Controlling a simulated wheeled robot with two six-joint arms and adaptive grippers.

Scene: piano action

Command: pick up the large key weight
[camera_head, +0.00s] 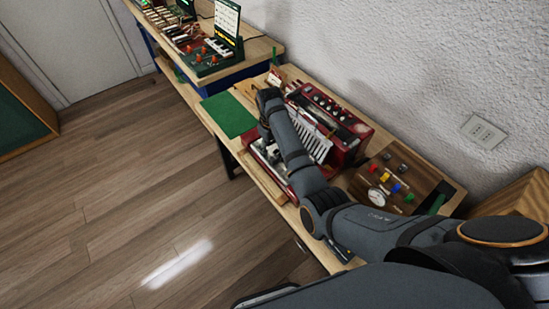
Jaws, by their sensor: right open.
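My right arm reaches in from the lower right over the workbench. Its gripper (264,148) points down over the red piano action model at the bench's front edge, beside the row of white keys (308,135). The fingers are small and partly hidden by my own forearm, and the jaws are open. I cannot make out the large key weight; it is too small to tell or hidden behind my arm. My left gripper is not in view.
A red accordion-like box (335,118) stands behind the keys, near the wall. A wooden panel with coloured knobs (392,188) lies to the right. A green mat (229,115) lies to the left. Another bench with a green keyboard device (212,59) stands further back. The floor in front is clear.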

